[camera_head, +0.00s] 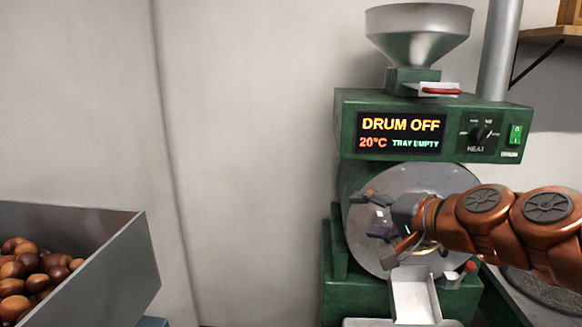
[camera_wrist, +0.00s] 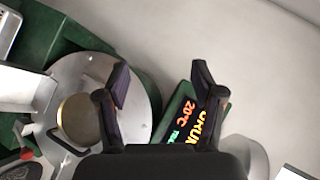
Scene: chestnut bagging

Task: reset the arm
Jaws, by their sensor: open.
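My gripper (camera_head: 369,215) is at the end of my orange-brown arm, in front of the round metal drum face of the green roaster. Its two dark fingers are spread apart with nothing between them; they also show in the wrist view (camera_wrist: 161,85). The green roaster (camera_head: 350,125) stands at the right in the head view. Its display (camera_head: 400,133) reads DRUM OFF, 20°C and TRAY EMPTY. The drum face (camera_head: 440,180) is partly hidden by my gripper and arm; it also shows in the wrist view (camera_wrist: 85,68).
A grey metal bin (camera_head: 125,250) of brown chestnuts (camera_head: 30,270) is at the lower left. A metal hopper (camera_head: 418,30) tops the roaster, with a pipe (camera_head: 499,50) beside it. A pale chute (camera_head: 415,298) juts out below the drum. The space between bin and roaster is free.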

